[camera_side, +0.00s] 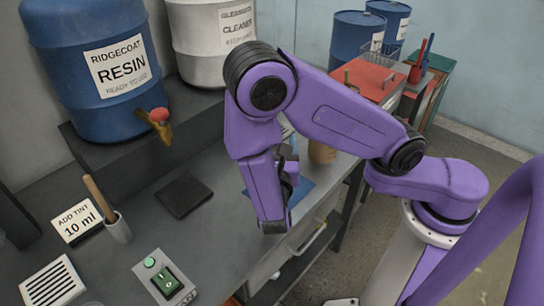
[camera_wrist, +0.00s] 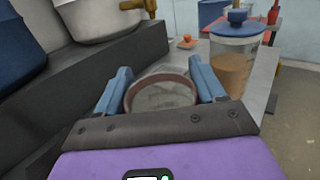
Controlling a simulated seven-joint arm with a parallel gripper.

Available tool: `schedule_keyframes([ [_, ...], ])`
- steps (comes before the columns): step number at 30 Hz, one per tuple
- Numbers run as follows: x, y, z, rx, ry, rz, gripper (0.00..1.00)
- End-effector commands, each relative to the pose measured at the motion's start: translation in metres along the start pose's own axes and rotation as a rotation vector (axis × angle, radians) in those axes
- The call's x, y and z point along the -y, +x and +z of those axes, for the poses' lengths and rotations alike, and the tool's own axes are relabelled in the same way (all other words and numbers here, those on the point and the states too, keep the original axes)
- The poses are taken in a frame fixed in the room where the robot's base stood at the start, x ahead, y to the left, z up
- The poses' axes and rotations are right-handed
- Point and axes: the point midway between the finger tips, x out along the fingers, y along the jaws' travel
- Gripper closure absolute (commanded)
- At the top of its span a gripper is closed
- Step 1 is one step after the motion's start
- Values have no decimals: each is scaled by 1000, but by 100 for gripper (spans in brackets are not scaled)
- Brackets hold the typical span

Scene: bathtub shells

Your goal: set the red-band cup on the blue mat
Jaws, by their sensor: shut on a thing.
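In the wrist view my gripper (camera_wrist: 160,72) has its blue fingers on either side of a cup (camera_wrist: 162,97) and is shut on it. I look into the cup from above its reddish-brown rim; the inside is grey. The lower part of the cup is hidden by the gripper body. In the side view my purple wrist hides the cup and most of my gripper (camera_side: 290,168). The blue mat (camera_side: 305,187) lies on the grey bench, partly hidden behind my wrist. I cannot tell how high the cup is above it.
A jar with brown contents and a blue lid (camera_wrist: 236,58) stands close to the right of my gripper, beyond the cup. A dark square pad (camera_side: 184,195), a small pot with a wooden handle (camera_side: 117,228) and a switch box (camera_side: 163,279) are on the bench. Drums (camera_side: 95,70) stand behind on a ledge.

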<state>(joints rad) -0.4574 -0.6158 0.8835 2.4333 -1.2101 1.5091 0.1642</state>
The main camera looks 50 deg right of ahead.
Motion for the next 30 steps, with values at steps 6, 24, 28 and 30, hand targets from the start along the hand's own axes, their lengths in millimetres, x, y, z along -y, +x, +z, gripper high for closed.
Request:
schedule_keyframes([
  [6,-8,5,-12,1,0,-2,91],
  [24,-8,4,-40,1,1,0,91],
  [28,-8,4,-43,1,0,0,91],
  [30,-8,4,-44,0,0,0,18],
])
